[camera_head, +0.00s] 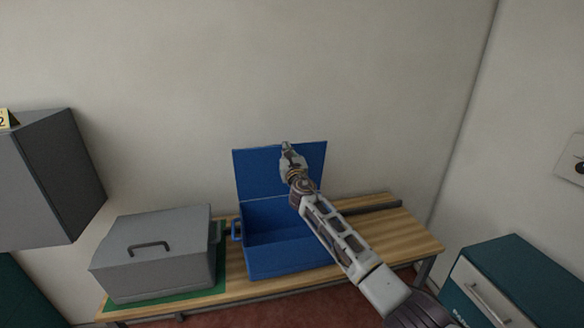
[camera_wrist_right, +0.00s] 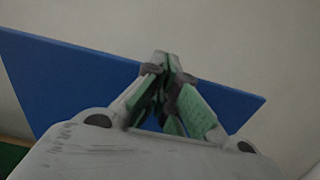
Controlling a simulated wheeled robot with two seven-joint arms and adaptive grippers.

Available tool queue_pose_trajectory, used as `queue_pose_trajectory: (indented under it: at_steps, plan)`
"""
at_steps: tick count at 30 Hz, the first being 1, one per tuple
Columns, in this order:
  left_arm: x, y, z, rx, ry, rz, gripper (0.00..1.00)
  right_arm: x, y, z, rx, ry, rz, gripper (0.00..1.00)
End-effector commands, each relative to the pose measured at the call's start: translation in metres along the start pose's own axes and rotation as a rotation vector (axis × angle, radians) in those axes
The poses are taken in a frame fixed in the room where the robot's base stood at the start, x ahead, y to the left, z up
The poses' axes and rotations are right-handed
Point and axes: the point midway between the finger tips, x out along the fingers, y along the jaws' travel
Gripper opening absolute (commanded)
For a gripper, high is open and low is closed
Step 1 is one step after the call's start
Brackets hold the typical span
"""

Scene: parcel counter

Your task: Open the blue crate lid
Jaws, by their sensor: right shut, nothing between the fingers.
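The blue crate (camera_head: 285,256) stands on the wooden counter with its inside showing. Its blue lid (camera_head: 258,172) stands up at the back of the crate, raised and open. My right gripper (camera_head: 287,147) is at the upper edge of the lid, in front of its inner face, with its fingers shut and empty. In the right wrist view the shut fingertips (camera_wrist_right: 163,58) are close to the lid (camera_wrist_right: 75,85); I cannot tell whether they touch it. My right forearm hides part of the crate's right side. My left gripper is not in view.
A grey lidded crate (camera_head: 160,270) with a dark handle stands on a green mat (camera_head: 190,299) to the left. A grey wall cabinet (camera_head: 40,180) hangs at far left. A teal drawer unit (camera_head: 530,270) stands at right. The wooden counter (camera_head: 405,232) has bare room at its right end.

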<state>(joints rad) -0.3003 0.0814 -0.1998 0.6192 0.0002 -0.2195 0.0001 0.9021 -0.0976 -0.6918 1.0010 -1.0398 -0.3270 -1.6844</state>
Motion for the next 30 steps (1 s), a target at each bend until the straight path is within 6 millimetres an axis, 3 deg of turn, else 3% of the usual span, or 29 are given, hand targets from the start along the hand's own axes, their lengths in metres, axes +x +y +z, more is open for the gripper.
queue_pose_trajectory:
  at_steps: [30]
  plan:
    - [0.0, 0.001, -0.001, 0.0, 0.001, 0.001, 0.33, -0.064, 0.0, -0.001, 0.0, 0.001, 0.001, 0.0]
